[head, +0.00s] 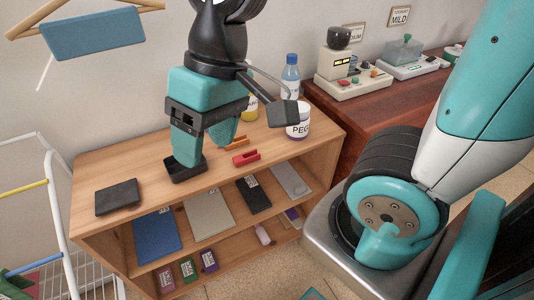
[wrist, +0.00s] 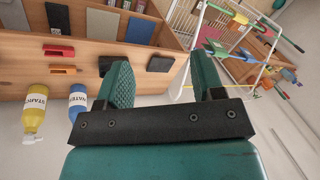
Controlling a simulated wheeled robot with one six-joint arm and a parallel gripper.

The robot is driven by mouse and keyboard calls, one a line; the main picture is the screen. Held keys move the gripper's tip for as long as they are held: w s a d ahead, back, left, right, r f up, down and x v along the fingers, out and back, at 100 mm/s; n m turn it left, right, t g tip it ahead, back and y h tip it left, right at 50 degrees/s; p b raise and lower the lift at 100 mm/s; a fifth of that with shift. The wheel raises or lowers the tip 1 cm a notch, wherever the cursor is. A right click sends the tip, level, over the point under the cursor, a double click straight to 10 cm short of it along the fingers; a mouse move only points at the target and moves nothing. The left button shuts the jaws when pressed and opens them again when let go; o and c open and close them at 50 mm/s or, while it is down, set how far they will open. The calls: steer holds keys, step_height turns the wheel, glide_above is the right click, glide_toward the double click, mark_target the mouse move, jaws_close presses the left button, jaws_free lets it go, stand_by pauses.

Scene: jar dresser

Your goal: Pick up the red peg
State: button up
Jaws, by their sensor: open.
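The red peg (head: 246,158) lies on the dresser top, in front of an orange peg (head: 237,143). It also shows in the wrist view (wrist: 58,51), at the upper left, beyond the left finger. My gripper (head: 205,150) is open and points down over the dresser top, to the left of the red peg in the head view. A jar marked "PEG" (head: 298,128) stands on the dresser top at the right, partly behind my arm.
A small black tray (head: 187,170) sits close under my gripper. A dark slab (head: 118,197) lies at the dresser's left. A yellow bottle (wrist: 34,112) and a blue bottle (wrist: 78,100) stand at the back. A white wire rack (head: 60,220) is at the left.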

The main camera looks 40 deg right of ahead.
steer(key=w+d+f+m+h+b, duration=0.1)
steer(key=w+d+f+m+b, duration=0.1)
steer(key=w+d+f+m, duration=0.35)
steer(key=w+d+f+m+h+b, duration=0.1)
steer(key=w+d+f+m+b, duration=0.1)
steer(key=w+d+m, duration=0.4)
steer(key=m+h+b, duration=0.1)
steer(key=m+h, duration=0.1)
steer(key=m, duration=1.1)
glide_above(246, 154)
steer(key=a, duration=0.2)
steer(key=f, duration=1.6)
steer(key=shift+s+d+f, duration=0.15)
steer(key=shift+d+f, duration=0.1)
steer(key=shift+f, duration=0.1)
steer(key=shift+s+d+f+p, duration=0.1)
steer(key=shift+d+f+p, duration=0.1)
steer(key=shift+f, duration=0.75)
steer(key=shift+d+f+p, duration=0.15)
steer(key=shift+f+p, duration=0.05)
steer(key=shift+f, duration=0.75)
steer(key=shift+s+d+f+p, duration=0.1)
steer(key=shift+d+f+p, duration=0.1)
steer(key=shift+f, duration=0.75)
steer(key=c, duration=1)
